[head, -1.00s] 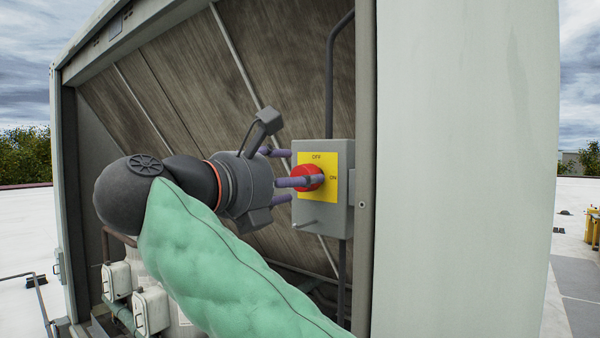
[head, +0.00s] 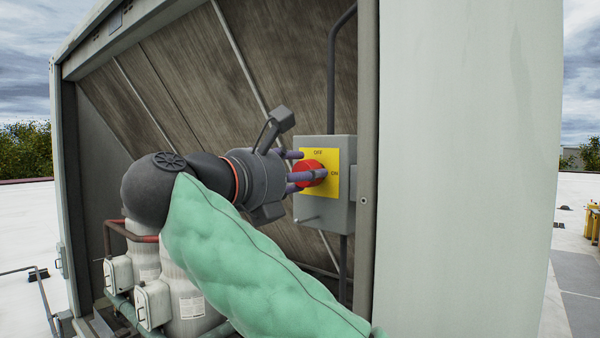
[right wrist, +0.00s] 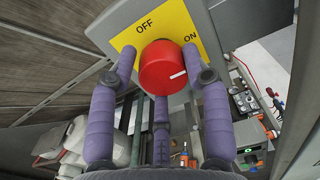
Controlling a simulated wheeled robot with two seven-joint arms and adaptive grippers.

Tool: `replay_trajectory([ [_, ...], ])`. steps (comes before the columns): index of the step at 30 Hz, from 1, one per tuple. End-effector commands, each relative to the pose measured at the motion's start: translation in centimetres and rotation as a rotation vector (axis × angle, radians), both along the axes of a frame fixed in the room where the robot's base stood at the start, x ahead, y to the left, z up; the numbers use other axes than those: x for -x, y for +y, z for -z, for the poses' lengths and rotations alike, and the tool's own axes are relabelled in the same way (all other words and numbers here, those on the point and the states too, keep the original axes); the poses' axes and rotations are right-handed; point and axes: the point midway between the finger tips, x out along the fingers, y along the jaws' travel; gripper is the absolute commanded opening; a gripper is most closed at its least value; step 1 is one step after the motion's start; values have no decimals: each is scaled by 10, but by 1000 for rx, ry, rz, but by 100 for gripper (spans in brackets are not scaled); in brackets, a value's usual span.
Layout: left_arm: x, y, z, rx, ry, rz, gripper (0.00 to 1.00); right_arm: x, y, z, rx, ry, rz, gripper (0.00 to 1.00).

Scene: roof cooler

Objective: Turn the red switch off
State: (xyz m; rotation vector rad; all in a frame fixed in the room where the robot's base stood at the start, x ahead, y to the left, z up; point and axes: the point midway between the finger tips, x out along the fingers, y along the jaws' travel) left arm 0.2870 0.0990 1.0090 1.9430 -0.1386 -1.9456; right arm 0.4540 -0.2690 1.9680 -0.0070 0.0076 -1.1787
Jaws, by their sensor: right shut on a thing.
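The red switch (head: 309,174) is a round knob on a yellow plate (head: 333,158) marked OFF at the top and ON at the right, on a grey box (head: 346,190). My right gripper (head: 308,172) has purple fingers shut on the red switch. In the right wrist view the knob (right wrist: 165,68) sits between the fingertips (right wrist: 160,70), and its white mark points right, on the ON side. The fingers partly cover the knob in the head view. My left gripper is not in view.
The box is fixed beside a tall pale panel (head: 460,170) of the cooler housing, with a conduit (head: 332,70) above it. White tanks (head: 190,300) and small grey boxes (head: 152,305) stand lower left. A short peg (head: 308,219) sticks out below the switch.

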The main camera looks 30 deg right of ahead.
Motion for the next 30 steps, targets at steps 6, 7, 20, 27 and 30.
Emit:
replay_trajectory([
  [6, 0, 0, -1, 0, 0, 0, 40, 2, -2, -4, 25, 47, 0, 16],
  [7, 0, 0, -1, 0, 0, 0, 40, 2, -3, -4, 32, 61, 0, 16],
  [20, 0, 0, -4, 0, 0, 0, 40, 1, -3, -6, 168, 388, 1, 16],
  [27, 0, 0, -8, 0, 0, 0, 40, 0, -3, -6, 255, 599, 1, 16],
  [30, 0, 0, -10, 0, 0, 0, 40, 0, -3, -6, 292, 687, 1, 16],
])
